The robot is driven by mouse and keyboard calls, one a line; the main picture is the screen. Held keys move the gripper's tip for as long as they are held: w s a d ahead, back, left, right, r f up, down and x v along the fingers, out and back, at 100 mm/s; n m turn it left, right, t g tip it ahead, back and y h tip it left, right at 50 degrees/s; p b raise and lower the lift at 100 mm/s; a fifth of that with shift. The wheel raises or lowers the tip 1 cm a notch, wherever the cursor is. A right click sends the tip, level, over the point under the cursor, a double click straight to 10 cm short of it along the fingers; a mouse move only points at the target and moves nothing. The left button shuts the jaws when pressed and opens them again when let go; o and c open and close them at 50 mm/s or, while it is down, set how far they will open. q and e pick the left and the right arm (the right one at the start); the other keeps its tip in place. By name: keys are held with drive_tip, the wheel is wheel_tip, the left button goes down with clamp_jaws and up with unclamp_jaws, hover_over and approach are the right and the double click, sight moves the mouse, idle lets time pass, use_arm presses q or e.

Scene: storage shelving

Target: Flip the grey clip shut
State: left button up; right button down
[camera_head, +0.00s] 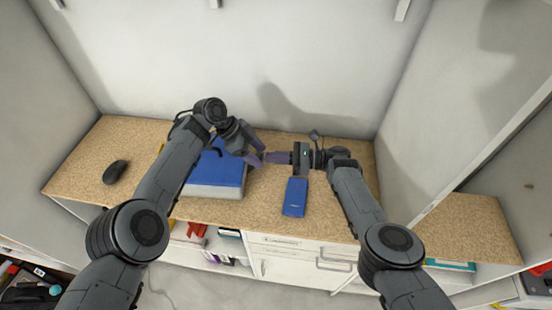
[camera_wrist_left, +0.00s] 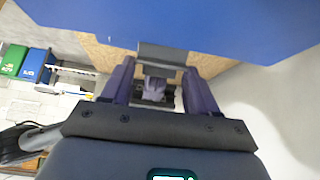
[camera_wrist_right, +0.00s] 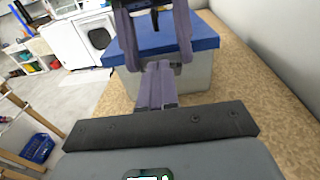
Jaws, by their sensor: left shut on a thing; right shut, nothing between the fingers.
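A box with a blue lid (camera_head: 222,168) and a pale grey body (camera_wrist_right: 192,78) stands on the wooden worktop. The grey clip (camera_wrist_left: 163,56) shows at the lid's edge in the left wrist view. My left gripper (camera_head: 257,156) is at the box's right side, with its purple fingers (camera_wrist_left: 160,72) shut on the clip from either side. My right gripper (camera_head: 268,158) is shut and empty, pointing at that same side; its joined fingers (camera_wrist_right: 157,84) are just short of the box. In the head view the clip is hidden by the grippers.
A blue flat case (camera_head: 295,197) lies on the worktop (camera_head: 262,205) in front of my right gripper. A black mouse (camera_head: 115,171) lies at the left. Walls close in the back and right. Drawers (camera_head: 300,262) and open shelves are below the front edge.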

use_arm(q)
drive_tip(key=shift+s+d, duration=0.1)
drive_tip(key=shift+d, duration=0.1)
drive_tip(key=o, duration=1.1)
drive_tip(key=shift+o, duration=0.5)
drive_tip(key=shift+a, duration=0.1)
